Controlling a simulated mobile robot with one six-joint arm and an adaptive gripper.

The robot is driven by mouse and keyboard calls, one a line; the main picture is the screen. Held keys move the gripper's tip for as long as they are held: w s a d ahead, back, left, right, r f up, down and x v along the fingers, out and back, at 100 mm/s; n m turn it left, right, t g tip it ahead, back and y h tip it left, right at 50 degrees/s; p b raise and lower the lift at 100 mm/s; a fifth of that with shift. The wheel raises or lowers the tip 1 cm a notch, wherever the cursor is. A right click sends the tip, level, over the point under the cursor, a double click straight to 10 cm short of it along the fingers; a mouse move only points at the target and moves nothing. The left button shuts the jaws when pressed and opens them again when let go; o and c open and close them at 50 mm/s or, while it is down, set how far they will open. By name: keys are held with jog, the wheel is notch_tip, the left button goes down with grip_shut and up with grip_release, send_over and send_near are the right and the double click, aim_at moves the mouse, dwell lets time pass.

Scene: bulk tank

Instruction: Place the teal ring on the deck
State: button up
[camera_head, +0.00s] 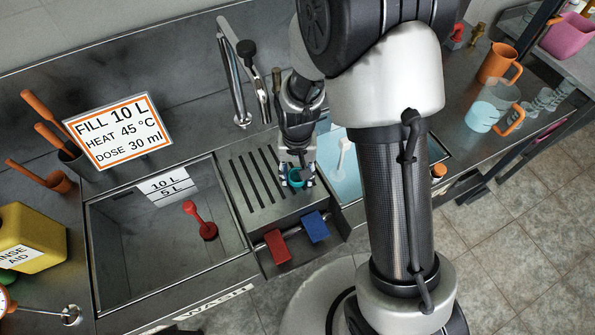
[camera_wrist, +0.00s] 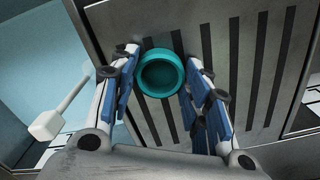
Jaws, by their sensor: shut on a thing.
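The teal ring (camera_wrist: 161,73) is between the two fingertips of my gripper (camera_wrist: 163,72) in the wrist view, its opening facing the camera. In the head view the teal ring (camera_head: 295,178) shows at the tip of my gripper (camera_head: 297,176), partly covered by the fingers. My gripper is shut on it. The deck (camera_head: 262,217) is the grey slotted plate between the two basins. The ring is over the deck's right part; I cannot tell whether it touches the surface. The slotted deck (camera_wrist: 215,20) fills the background of the wrist view.
The left basin (camera_head: 120,250) holds a red plunger-like tool (camera_head: 207,228). The right basin holds light blue liquid (camera_head: 345,185) and a white tool (camera_head: 343,152). A tap (camera_head: 240,90) stands behind.

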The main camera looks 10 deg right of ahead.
jog(key=shift+f, duration=0.15)
jog(key=o, duration=0.9)
notch_tip(320, 180, up, 13)
jog(key=p, duration=0.4)
notch_tip(320, 180, up, 12)
jog(key=t, duration=0.2)
send_over(297, 176)
jog(key=s+d, duration=0.3)
jog(key=s, duration=0.3)
jog(key=s+d+r+n+t, duration=0.1)
jog(key=s+r, duration=0.2)
jog(key=s, duration=0.3)
jog(key=s+d+r+n+t, duration=0.1)
jog(key=s+d+r, duration=0.1)
jog(key=s+r, duration=0.2)
jog(key=shift+s+d+t, duration=0.3)
jog(key=shift+s, duration=0.6)
